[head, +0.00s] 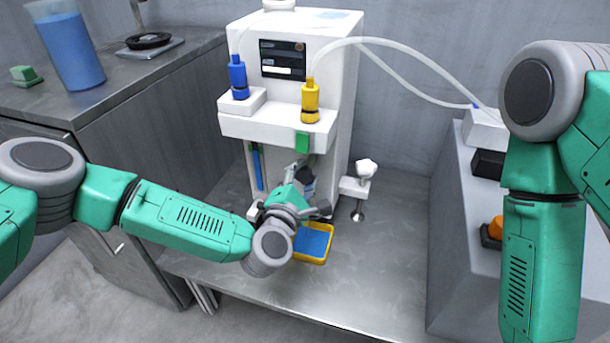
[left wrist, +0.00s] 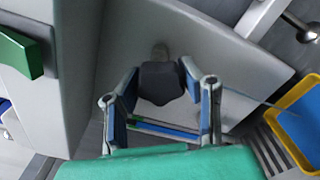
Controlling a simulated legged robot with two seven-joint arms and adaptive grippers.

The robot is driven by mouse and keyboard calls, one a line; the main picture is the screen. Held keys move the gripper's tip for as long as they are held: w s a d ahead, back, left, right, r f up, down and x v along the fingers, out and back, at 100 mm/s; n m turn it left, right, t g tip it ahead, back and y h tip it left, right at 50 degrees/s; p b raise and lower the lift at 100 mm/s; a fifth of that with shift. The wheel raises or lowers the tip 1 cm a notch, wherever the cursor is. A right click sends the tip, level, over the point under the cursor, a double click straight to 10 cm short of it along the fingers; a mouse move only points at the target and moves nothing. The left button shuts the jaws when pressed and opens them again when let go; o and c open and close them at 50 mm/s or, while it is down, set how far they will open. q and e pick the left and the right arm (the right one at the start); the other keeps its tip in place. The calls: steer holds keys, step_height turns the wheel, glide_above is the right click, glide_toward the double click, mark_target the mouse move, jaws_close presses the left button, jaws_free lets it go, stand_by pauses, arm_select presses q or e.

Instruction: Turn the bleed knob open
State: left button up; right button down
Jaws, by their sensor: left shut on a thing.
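A dark grey knob (left wrist: 162,84) stands out from a pale grey face of the white machine (head: 340,85) in the left wrist view. My left gripper (left wrist: 158,74) has one finger on each side of this knob and is shut on it. In the head view my left gripper (head: 300,185) is under the machine's overhang, and it and the arm mostly hide the knob. A white knob (head: 366,168) on a bracket stands apart to the right. My right gripper is out of view; only its arm shows.
A yellow tray with a blue inside (head: 313,243) lies just below my left gripper. Blue (head: 237,78) and yellow (head: 310,101) bottles stand on the machine. A green tab (head: 302,141) hangs from its ledge. The bench (head: 370,285) is clear in front.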

arm_select(q)
steer(key=shift+s+a+f, duration=0.15)
steer(key=shift+a+f, duration=0.05)
steer(key=shift+f, duration=0.3)
steer(key=o, duration=1.2)
steer(key=shift+r, duration=0.2)
steer(key=shift+s, duration=0.35)
steer(key=v, duration=1.1)
steer(key=shift+a, duration=0.2)
